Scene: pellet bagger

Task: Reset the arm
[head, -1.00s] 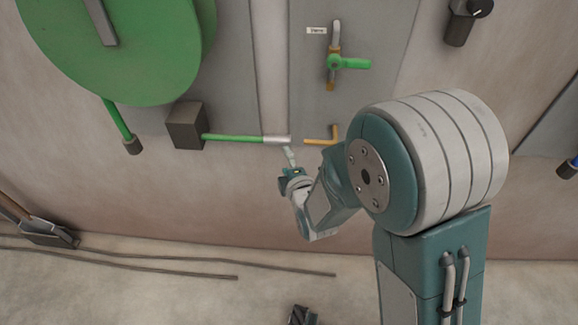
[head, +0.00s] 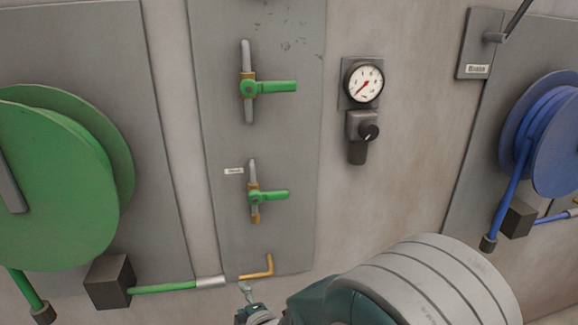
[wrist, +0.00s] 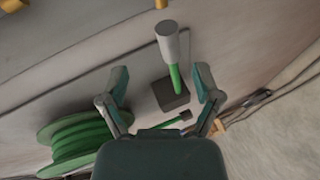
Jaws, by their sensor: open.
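My gripper (wrist: 161,82) is open in the wrist view, with its two teal fingers spread and nothing held between them. The green hose's grey end fitting (wrist: 167,42) appears beyond and between the fingers, apart from them. In the head view only the tip of my gripper (head: 246,296) shows at the bottom edge, just below the grey hose end (head: 210,282) and a small yellow bent pipe (head: 258,270). Much of my arm is cut off at the bottom of the head view.
A green hose reel (head: 55,185) is at left and a blue reel (head: 560,130) at right. Two green-handled valves (head: 275,87) (head: 272,195) are on the grey panel. A pressure gauge (head: 364,82) with a black knob below hangs right of them. The floor shows at right in the wrist view.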

